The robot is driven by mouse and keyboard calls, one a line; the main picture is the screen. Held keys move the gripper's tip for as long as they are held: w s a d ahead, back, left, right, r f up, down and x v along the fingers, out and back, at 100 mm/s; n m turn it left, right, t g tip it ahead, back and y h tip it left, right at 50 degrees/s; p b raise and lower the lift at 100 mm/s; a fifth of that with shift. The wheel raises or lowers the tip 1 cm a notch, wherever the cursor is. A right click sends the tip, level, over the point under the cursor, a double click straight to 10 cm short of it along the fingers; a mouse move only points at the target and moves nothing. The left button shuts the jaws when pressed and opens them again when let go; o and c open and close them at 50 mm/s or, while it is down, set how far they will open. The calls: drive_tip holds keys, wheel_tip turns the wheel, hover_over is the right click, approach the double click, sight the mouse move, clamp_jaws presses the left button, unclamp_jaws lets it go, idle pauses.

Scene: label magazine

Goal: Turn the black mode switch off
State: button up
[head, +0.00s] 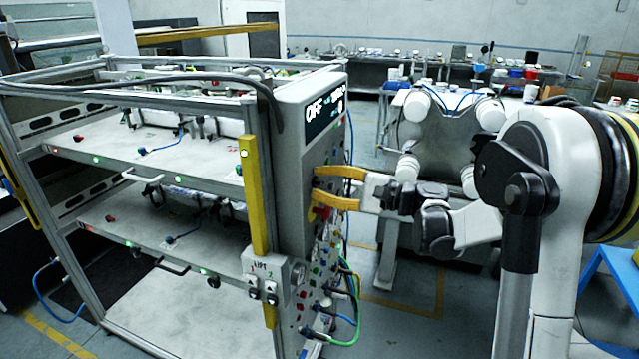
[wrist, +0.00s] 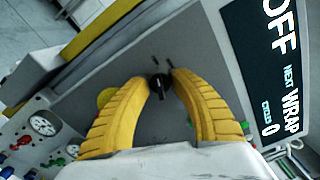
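The black mode switch (wrist: 159,84) shows in the wrist view as a small dark knob on the grey control panel (wrist: 205,50). My gripper (wrist: 156,77) has its two yellow ridged fingers apart, with the knob between the fingertips. I cannot tell whether either finger touches it. In the head view my gripper (head: 316,184) reaches from the right to the panel face, fingers spread one above the other. The switch cannot be made out there. The display (wrist: 275,60) reads OFF, with NEXT WRAP below it.
A red knob on yellow (head: 319,213) sits just below my fingers. Coloured buttons and cables (head: 325,300) cover the lower panel. A yellow post (head: 256,195) and the lift switch box (head: 266,280) are left of it. A white machine (head: 437,130) stands behind my arm.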

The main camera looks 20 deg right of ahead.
drive_tip(key=v, duration=1.2)
